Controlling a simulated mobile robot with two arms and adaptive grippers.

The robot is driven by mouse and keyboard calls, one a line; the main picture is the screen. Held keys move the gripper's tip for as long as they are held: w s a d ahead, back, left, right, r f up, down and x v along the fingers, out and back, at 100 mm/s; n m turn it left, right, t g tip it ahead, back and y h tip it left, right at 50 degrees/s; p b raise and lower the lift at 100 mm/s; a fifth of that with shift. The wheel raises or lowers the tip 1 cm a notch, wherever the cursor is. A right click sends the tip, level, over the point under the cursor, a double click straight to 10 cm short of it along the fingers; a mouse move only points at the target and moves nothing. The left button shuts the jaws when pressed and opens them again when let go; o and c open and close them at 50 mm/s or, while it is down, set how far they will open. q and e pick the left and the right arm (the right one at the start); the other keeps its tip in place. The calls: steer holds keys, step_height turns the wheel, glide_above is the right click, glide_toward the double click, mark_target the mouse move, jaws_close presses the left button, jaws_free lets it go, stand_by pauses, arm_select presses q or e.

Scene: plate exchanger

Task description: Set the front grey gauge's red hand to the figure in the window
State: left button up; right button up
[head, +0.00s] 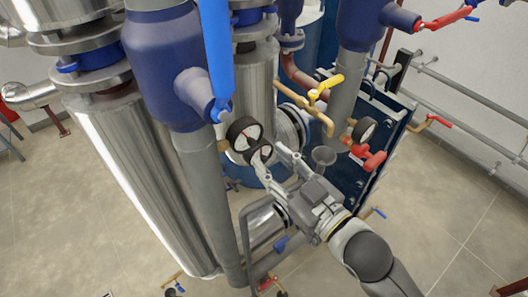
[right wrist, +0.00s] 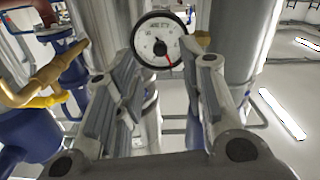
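A round gauge (head: 243,133) with a black rim and white dial faces me on the grey pipe in the head view. Small print on the dial is too blurred to read. My right gripper (head: 273,170) is just below and right of these gauges. In the right wrist view its fingers (right wrist: 152,82) are spread with nothing between them. My left gripper is not in view.
A second black-rimmed gauge (head: 364,130) is at right, beside a red valve handle (head: 368,158). A yellow handle (head: 326,87) is above. A long blue bar (head: 216,50) hangs at upper left of the gauges. The floor at lower right is mostly clear.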

steer(key=shift+v, duration=1.05)
steer(key=shift+d+f, duration=0.1)
